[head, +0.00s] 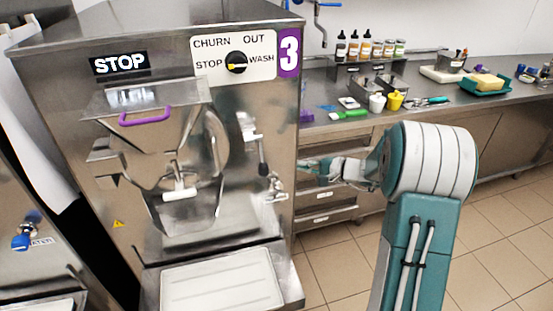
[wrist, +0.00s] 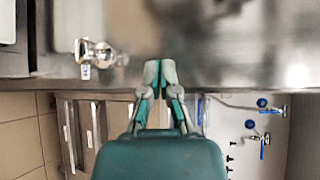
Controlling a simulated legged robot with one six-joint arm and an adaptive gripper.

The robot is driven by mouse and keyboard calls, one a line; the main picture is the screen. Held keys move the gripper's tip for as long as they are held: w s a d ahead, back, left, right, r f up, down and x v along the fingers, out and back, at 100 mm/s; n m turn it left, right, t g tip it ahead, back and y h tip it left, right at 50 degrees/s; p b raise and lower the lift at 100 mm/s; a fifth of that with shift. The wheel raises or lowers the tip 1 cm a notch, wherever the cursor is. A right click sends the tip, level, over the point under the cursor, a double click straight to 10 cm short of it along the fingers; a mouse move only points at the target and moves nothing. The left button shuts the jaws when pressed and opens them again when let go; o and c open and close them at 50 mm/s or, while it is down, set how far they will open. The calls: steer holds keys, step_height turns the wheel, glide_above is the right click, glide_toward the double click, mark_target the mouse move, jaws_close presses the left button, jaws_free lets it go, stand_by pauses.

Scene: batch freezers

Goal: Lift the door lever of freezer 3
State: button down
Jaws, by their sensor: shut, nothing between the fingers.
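Freezer 3 (head: 240,105) is a steel machine with a purple "3" label. Its front door (head: 185,205) is shut against the body. A thin lever with a dark middle (head: 262,158) stands roughly upright at the door's right side, apparently the door lever. A chrome fitting (head: 275,190) sits just below it; a chrome part (wrist: 97,53) also shows in the wrist view, left of my fingertips. My gripper (head: 306,171) is shut and empty, to the right of the lever and apart from it. Its closed fingertips show in the wrist view (wrist: 160,75), close to the steel front.
A purple handle (head: 145,118) is on the hopper chute, and a white tray (head: 222,282) is below the door. A steel counter (head: 430,108) with bottles, cups and tools runs behind my arm. Drawers (head: 328,195) are behind my gripper. Tiled floor is open at right.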

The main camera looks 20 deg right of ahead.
steer(key=w+a+f, duration=0.1)
steer(key=w+a, duration=0.2)
steer(key=a, duration=0.5)
steer(key=shift+w+a+f, duration=0.15)
steer(key=shift+w+a, duration=0.15)
steer(key=shift+a, duration=0.05)
stand_by(0.4)
steer(key=shift+s+m+g, duration=0.4)
steer(key=shift+s, duration=0.05)
stand_by(0.5)
